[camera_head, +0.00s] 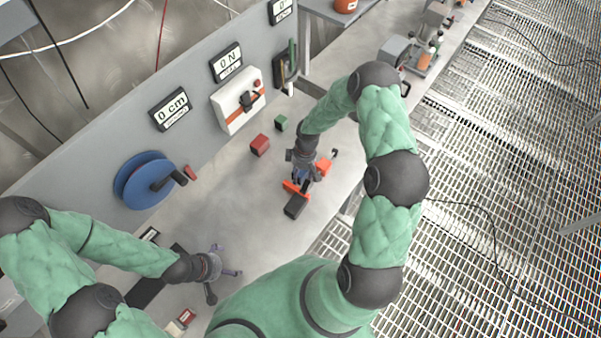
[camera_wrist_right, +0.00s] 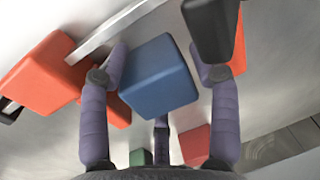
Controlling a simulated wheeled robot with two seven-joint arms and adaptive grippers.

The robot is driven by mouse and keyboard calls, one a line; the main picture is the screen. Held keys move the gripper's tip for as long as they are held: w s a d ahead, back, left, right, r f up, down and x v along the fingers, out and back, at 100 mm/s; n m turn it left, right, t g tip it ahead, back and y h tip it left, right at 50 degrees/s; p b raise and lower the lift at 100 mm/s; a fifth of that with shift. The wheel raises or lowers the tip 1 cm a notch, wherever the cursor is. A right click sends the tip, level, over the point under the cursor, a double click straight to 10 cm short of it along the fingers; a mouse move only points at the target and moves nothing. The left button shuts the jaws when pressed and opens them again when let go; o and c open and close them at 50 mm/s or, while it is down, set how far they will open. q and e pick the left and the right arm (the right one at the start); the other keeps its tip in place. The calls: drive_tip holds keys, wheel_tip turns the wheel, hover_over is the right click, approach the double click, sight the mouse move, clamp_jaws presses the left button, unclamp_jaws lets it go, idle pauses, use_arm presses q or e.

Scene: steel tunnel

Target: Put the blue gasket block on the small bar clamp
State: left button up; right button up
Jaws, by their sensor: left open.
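The blue gasket block (camera_wrist_right: 158,78) sits between the fingers of my right gripper (camera_wrist_right: 158,65) in the right wrist view. The fingers lie along its two sides and appear closed on it. In the head view this gripper (camera_head: 303,178) points down over the small bar clamp (camera_head: 323,167) and hides much of it. The clamp has orange jaws, a grey bar (camera_wrist_right: 110,25) and black ends. The block is in front of the bar; whether it touches the clamp is unclear. My left gripper (camera_head: 225,276) is open and empty over the bench at lower left.
A red block (camera_head: 259,145) and a green block (camera_head: 281,123) stand on the bench beyond the right gripper. A blue reel (camera_head: 146,181) and a white switch box (camera_head: 238,100) are on the back panel. The bench between the two grippers is mostly clear.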

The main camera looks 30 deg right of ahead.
use_arm(q)
drive_tip(key=shift+r, duration=0.1)
use_arm(e)
drive_tip(key=shift+r, duration=0.15)
wheel_tip(320, 180, up, 12)
drive_tip(key=d+p, duration=0.2)
drive_tip(key=p, duration=0.5)
use_arm(q)
wheel_tip(320, 180, up, 7)
use_arm(e)
drive_tip(key=s+a+f+m+y, duration=0.1)
drive_tip(key=s+a+m, duration=0.3)
drive_tip(key=s+a, duration=0.4)
drive_tip(key=s+a+f+m+y, duration=0.1)
drive_tip(key=s+a+f+m, duration=0.3)
drive_tip(key=s+a, duration=0.5)
drive_tip(key=a, duration=0.3)
drive_tip(key=shift+t, duration=0.4)
drive_tip(key=shift+f, duration=0.1)
